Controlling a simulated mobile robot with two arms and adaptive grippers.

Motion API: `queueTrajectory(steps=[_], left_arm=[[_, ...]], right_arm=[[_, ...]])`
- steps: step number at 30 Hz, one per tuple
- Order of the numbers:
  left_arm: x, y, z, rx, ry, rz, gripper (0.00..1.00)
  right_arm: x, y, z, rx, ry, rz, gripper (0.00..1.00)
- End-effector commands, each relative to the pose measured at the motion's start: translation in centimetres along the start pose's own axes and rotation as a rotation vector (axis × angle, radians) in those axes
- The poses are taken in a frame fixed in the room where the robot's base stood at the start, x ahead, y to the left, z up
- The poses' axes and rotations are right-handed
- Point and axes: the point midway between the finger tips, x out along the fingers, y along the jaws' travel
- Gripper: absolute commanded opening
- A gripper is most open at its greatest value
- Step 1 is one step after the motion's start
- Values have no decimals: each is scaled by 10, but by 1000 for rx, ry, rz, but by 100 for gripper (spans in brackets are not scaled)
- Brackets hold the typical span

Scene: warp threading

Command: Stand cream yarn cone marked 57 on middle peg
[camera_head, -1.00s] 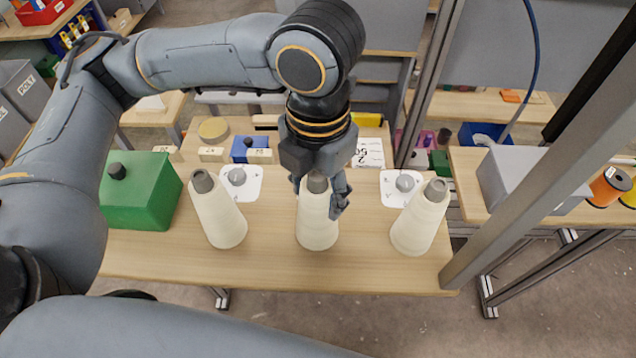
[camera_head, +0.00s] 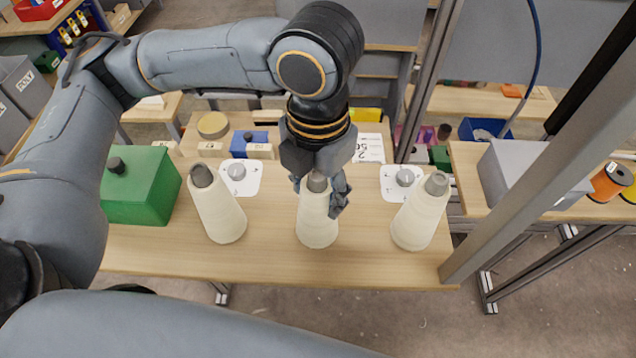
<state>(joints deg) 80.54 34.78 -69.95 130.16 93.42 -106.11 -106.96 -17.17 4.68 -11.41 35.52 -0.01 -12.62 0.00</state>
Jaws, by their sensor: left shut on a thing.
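Three cream yarn cones with grey tips stand in a row on the wooden table: a left cone (camera_head: 220,214), a middle cone (camera_head: 317,224) and a right cone (camera_head: 419,220). My left gripper (camera_head: 320,192) comes down from above and is shut on the top of the middle cone, which looks upright. No number shows on any cone. A grey peg (camera_head: 236,172) on a white plate shows behind the left cone, and another grey peg (camera_head: 405,177) on a white plate behind the right cone. Any middle peg is hidden behind my gripper and cone. My right gripper is out of view.
A green box (camera_head: 140,190) with a black knob stands at the table's left. A blue block (camera_head: 246,140), small wooden blocks and a white number card (camera_head: 370,150) lie behind. A slanted metal post (camera_head: 540,160) rises at right. The front table strip is clear.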

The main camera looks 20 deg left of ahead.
Motion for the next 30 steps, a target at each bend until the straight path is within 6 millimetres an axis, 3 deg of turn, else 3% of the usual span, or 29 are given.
queueTrajectory(steps=[5,6,9,21,26,30], left_arm=[[0,0,0,0,0,0,7],[0,0,0,0,0,0,56],[0,0,0,0,0,0,77],[-4,0,0,0,-1,1,77],[-27,0,1,1,-5,1,77],[-58,0,1,0,-5,0,77]], right_arm=[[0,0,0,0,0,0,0],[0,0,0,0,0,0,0],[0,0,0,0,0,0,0],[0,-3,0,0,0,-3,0],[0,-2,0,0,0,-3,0],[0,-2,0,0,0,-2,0]])
